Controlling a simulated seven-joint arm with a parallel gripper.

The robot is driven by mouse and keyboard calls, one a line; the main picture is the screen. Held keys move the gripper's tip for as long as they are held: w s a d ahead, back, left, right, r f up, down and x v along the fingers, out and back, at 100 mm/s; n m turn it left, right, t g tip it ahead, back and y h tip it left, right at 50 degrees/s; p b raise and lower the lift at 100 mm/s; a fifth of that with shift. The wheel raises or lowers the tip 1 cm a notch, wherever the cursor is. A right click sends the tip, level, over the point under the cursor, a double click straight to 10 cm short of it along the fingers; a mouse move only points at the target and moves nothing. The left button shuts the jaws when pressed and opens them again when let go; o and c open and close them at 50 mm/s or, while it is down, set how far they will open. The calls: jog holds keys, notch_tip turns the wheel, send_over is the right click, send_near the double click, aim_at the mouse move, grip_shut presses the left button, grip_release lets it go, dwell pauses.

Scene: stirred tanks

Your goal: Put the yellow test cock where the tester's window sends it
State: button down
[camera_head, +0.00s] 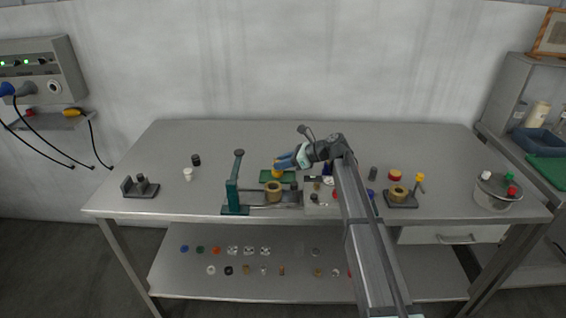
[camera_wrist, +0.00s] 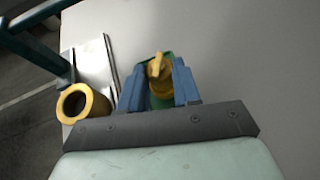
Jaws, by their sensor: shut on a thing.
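My gripper (camera_head: 279,165) is over the table's middle, its blue fingers shut on the yellow test cock (camera_head: 277,174). A small light-grey unit (camera_head: 312,198) right of the clamp is partly hidden by my arm. I cannot make out a tester's window or its reading.
A teal clamp stand (camera_head: 235,196) with a brass ring (camera_head: 273,192) stands close by; the ring also shows in the wrist view (camera_wrist: 84,103). At right are another brass ring on a dark base (camera_head: 402,203) and a clear bowl (camera_head: 497,194) with coloured caps. The table's back strip is clear.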

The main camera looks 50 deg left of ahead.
jog(key=shift+f, duration=0.65)
dwell(0.7)
dwell(0.3)
jog(key=shift+c, duration=0.8)
grip_release()
jog(key=shift+r, duration=0.1)
notch_tip(320, 180, up, 8)
dwell(1.3)
dwell(0.5)
